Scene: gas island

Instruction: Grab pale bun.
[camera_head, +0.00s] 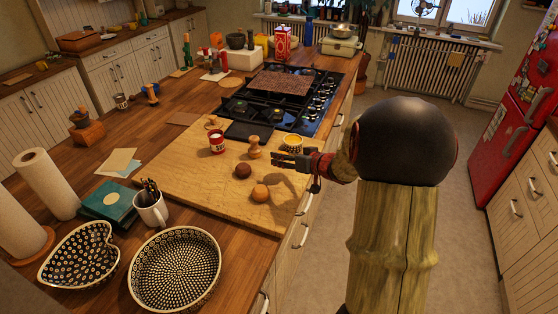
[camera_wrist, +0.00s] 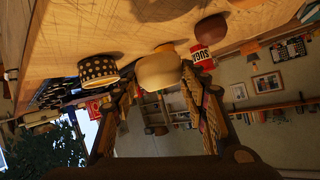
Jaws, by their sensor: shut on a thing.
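A light orange-brown bun (camera_head: 260,192) sits on the wooden board near its front edge, apart from my gripper (camera_head: 276,158). A darker bun (camera_head: 243,171) lies behind and left of it; it also shows in the wrist view (camera_wrist: 211,28). A pale wooden knobbed piece (camera_head: 254,147) stands just left of my fingertips. In the wrist view my gripper (camera_wrist: 159,82) has its fingers on either side of a pale rounded piece (camera_wrist: 158,72), which looks like that knobbed piece. My gripper is shut on it. The exact contact is hard to see.
A red-and-white can (camera_head: 217,141) stands left. The stove (camera_head: 285,95) is behind. The mug (camera_head: 151,210) and patterned dish (camera_head: 175,270) are at front left.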

